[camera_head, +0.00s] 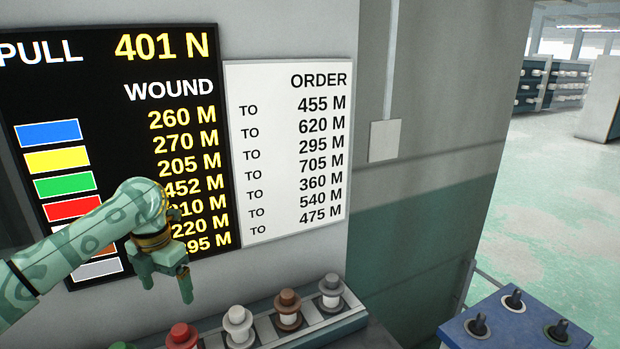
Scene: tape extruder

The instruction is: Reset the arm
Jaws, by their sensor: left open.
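My left arm comes in from the left edge, patterned in green. My left gripper (166,290) hangs at its end with the fingers pointing down and apart, open and empty. It is in front of the lower part of the black display board (105,90) and hides some of its colour swatches and figures. My right gripper is not in view.
A white order board (290,150) hangs beside the display. Below is a rack (318,325) with spools, among them a red one (182,336), a white one (238,325) and a brown one (288,308). A blue box with black knobs (500,330) stands at lower right. Open floor lies beyond.

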